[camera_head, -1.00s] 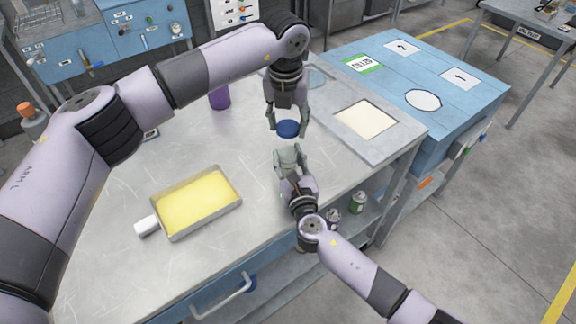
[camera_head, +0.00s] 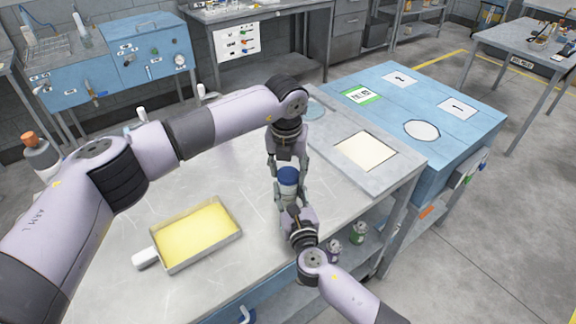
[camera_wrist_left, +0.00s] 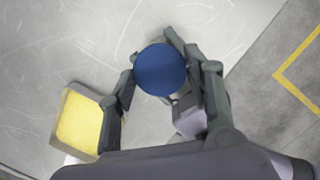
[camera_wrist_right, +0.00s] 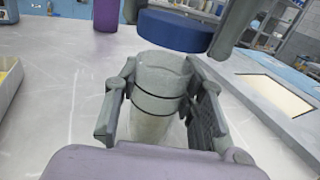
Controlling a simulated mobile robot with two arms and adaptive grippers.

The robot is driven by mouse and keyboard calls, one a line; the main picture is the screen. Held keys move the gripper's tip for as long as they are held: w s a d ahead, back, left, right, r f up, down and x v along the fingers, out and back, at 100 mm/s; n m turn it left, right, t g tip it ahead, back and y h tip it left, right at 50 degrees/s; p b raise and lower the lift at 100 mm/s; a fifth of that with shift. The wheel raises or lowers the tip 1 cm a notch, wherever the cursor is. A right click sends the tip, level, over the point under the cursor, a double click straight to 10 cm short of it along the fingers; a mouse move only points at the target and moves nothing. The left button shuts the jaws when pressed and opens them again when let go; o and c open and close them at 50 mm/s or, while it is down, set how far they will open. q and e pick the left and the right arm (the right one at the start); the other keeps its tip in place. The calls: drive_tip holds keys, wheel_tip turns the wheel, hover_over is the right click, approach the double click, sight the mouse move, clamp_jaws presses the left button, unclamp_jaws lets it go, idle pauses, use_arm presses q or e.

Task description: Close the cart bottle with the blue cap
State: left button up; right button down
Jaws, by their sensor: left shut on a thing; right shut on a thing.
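The blue cap (camera_head: 288,176) is held in my left gripper (camera_head: 288,172), which points down from above. In the left wrist view the cap (camera_wrist_left: 160,69) sits between the fingers and hides the bottle's mouth. My right gripper (camera_wrist_right: 160,95) is shut around the grey, translucent cart bottle (camera_wrist_right: 157,85), which stands upright between its fingers. In the right wrist view the blue cap (camera_wrist_right: 174,31) is just above the bottle's top and looks slightly off to the right. I cannot tell whether they touch.
A tray of yellow liquid (camera_head: 195,233) lies on the metal table (camera_head: 115,290) to the left. A purple container (camera_wrist_right: 106,15) stands behind the bottle. A panel with a cream square (camera_head: 366,151) and a blue cart top (camera_head: 455,130) are to the right.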

sight(288, 195)
idle(0.3)
use_arm(q)
drive_tip(key=shift+f, duration=0.85)
drive_tip(key=shift+f, duration=0.3)
drive_tip(key=shift+f, duration=0.15)
drive_tip(key=shift+c, duration=0.6)
